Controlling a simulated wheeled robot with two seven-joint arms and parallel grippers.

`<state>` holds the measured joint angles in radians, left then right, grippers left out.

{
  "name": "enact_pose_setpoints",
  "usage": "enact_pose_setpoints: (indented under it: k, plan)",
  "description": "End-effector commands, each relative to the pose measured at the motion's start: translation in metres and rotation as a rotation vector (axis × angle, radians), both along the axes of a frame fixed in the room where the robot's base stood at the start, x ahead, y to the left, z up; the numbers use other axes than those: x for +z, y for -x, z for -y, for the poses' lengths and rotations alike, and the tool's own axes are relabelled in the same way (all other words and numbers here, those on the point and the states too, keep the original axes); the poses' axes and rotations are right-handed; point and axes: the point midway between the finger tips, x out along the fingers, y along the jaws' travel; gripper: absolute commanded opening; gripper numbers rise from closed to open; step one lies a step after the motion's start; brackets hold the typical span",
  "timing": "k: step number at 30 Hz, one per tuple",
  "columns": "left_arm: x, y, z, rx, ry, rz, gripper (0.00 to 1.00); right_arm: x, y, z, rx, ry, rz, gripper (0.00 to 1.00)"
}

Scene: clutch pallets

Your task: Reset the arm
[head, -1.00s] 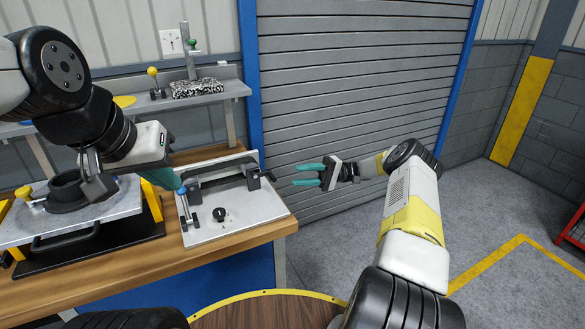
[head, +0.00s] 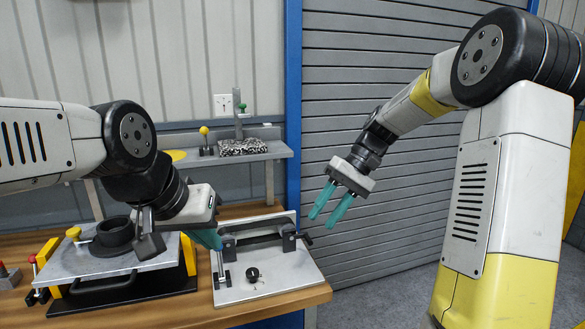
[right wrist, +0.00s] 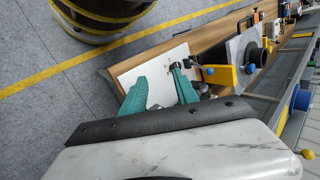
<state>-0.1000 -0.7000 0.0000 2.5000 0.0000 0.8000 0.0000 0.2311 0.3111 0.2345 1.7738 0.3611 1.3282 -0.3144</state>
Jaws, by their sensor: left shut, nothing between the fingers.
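My left gripper (head: 207,238) hangs over the left edge of the white fixture plate on the bench in the head view. Its teal fingers are together with nothing seen between them, partly hidden by its own body. My right gripper (head: 328,212) is in mid-air in front of the grey shutter, right of the bench, pointing down and left. Its two teal fingers are apart and empty. In the right wrist view the right gripper (right wrist: 160,95) also shows spread fingers, with the bench and white plate beyond them.
The white fixture plate (head: 285,275) with a black handle and knob lies at the bench's right end. A metal pallet (head: 80,262) with a black ring part stands to its left. A shelf (head: 262,154) holds a patterned block behind. Open space lies before the shutter (head: 390,235).

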Motion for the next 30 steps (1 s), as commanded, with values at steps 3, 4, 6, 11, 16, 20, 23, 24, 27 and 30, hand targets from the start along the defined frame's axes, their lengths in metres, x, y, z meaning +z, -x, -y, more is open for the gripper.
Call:
enact_pose_setpoints:
  k: [3,4,6,11,16,20,23,24,27,30]
  plan:
    - [0.000,0.000,0.000,0.000,0.000,0.000,0.00,0.022,0.032,0.008,-0.041,0.120,0.109,0.36]
    - [0.000,0.000,0.000,0.000,0.000,0.000,0.00,0.026,0.040,0.010,-0.053,0.145,0.135,0.36]
    - [0.000,0.000,0.000,0.000,0.000,0.000,0.00,0.035,0.057,0.017,-0.083,0.201,0.202,0.36]
    - [0.000,0.000,0.000,0.000,0.000,0.000,0.00,0.050,0.098,0.033,-0.158,0.296,0.361,0.36]
    - [0.000,0.000,0.000,0.000,0.000,0.000,0.00,0.056,0.138,0.049,-0.236,0.347,0.530,0.36]
    - [0.000,0.000,0.000,0.000,0.000,0.000,0.00,0.056,0.159,0.058,-0.282,0.355,0.629,0.36]
    - [0.000,0.000,0.000,0.000,0.000,0.000,0.00,0.054,0.168,0.062,-0.305,0.354,0.676,0.36]
    - [0.000,0.000,0.000,0.000,0.000,0.000,0.00,0.054,0.170,0.063,-0.310,0.353,0.689,0.36]
    - [0.000,0.000,0.000,0.000,0.000,0.000,0.00,0.053,0.173,0.064,-0.317,0.352,0.703,0.36]
    - [0.000,0.000,0.000,0.000,0.000,0.000,0.00,0.053,0.173,0.064,-0.317,0.352,0.703,0.36]
